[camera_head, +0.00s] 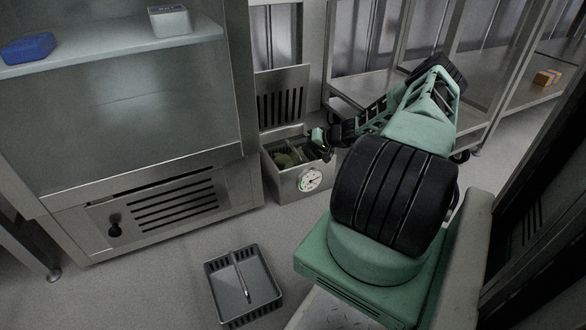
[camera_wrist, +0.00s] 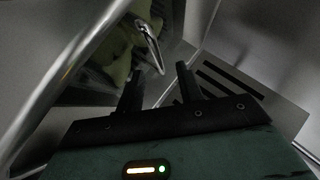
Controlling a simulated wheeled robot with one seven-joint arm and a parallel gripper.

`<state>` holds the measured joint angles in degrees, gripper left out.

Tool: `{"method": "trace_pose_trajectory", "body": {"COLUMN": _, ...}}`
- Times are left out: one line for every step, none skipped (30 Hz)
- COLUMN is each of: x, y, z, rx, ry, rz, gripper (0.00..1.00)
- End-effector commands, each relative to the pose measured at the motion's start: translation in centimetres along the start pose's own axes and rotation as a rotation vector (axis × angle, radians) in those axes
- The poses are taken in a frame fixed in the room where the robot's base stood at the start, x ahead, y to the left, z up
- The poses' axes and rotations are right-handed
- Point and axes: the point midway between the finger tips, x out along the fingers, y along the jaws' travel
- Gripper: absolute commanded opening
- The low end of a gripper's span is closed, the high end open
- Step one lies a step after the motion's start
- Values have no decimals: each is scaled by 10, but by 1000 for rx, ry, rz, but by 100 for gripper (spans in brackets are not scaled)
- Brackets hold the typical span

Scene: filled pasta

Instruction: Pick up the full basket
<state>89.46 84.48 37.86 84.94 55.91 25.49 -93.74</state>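The full basket, with yellow-green pasta (camera_head: 284,159) in it, sits inside an open metal cooker (camera_head: 284,184) with a round dial on its front. In the wrist view the pasta (camera_wrist: 118,42) shows blurred at the top, and a bent metal handle (camera_wrist: 150,45) rises in front of it. My gripper (camera_head: 322,147) is at the right side of the cooker's opening. In the wrist view my gripper (camera_wrist: 160,78) is open, its two black fingers apart. The handle's lower end appears close to the gap between the fingertips; I cannot tell whether they touch. The gripper hides part of the basket.
An empty grey basket (camera_head: 210,285) with a long handle lies on the floor in front. The cooker's raised slotted lid (camera_head: 281,97) stands behind it. A metal cabinet (camera_head: 150,190) is close on the left, and a steel shelf rack (camera_head: 350,92) behind right. Open floor lies in front.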

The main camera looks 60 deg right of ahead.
Motion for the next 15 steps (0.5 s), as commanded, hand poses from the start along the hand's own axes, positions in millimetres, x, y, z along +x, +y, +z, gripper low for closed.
{"method": "trace_pose_trajectory", "body": {"x": 10, "y": 4, "z": 4, "rx": -2, "ry": -1, "rz": -1, "gripper": 37}}
{"method": "trace_pose_trajectory", "body": {"x": 13, "y": 5, "z": 4, "rx": -2, "ry": -1, "rz": 0, "gripper": 37}}
{"method": "trace_pose_trajectory", "body": {"x": 18, "y": 6, "z": 5, "rx": -3, "ry": -1, "rz": 0, "gripper": 37}}
{"method": "trace_pose_trajectory", "body": {"x": 22, "y": 6, "z": 5, "rx": -3, "ry": -1, "rz": 0, "gripper": 37}}
{"method": "trace_pose_trajectory", "body": {"x": 26, "y": 6, "z": 6, "rx": -3, "ry": -1, "rz": -1, "gripper": 37}}
{"method": "trace_pose_trajectory", "body": {"x": 32, "y": 6, "z": 5, "rx": -3, "ry": -1, "rz": -1, "gripper": 37}}
{"method": "trace_pose_trajectory", "body": {"x": 35, "y": 5, "z": 5, "rx": -2, "ry": -2, "rz": 0, "gripper": 37}}
{"method": "trace_pose_trajectory", "body": {"x": 38, "y": 5, "z": 5, "rx": -2, "ry": -2, "rz": 0, "gripper": 37}}
{"method": "trace_pose_trajectory", "body": {"x": 40, "y": 4, "z": 4, "rx": -2, "ry": -2, "rz": 0, "gripper": 37}}
{"method": "trace_pose_trajectory", "body": {"x": 40, "y": 4, "z": 3, "rx": -1, "ry": -1, "rz": 0, "gripper": 37}}
{"method": "trace_pose_trajectory", "body": {"x": 41, "y": 3, "z": 3, "rx": 0, "ry": -1, "rz": 0, "gripper": 37}}
{"method": "trace_pose_trajectory", "body": {"x": 40, "y": 3, "z": 2, "rx": 0, "ry": 0, "rz": 1, "gripper": 37}}
{"method": "trace_pose_trajectory", "body": {"x": 40, "y": 2, "z": 2, "rx": 1, "ry": 0, "rz": 1, "gripper": 37}}
{"method": "trace_pose_trajectory", "body": {"x": 40, "y": 2, "z": 2, "rx": 1, "ry": 0, "rz": 1, "gripper": 37}}
{"method": "trace_pose_trajectory", "body": {"x": 40, "y": 2, "z": 2, "rx": 1, "ry": 0, "rz": 0, "gripper": 37}}
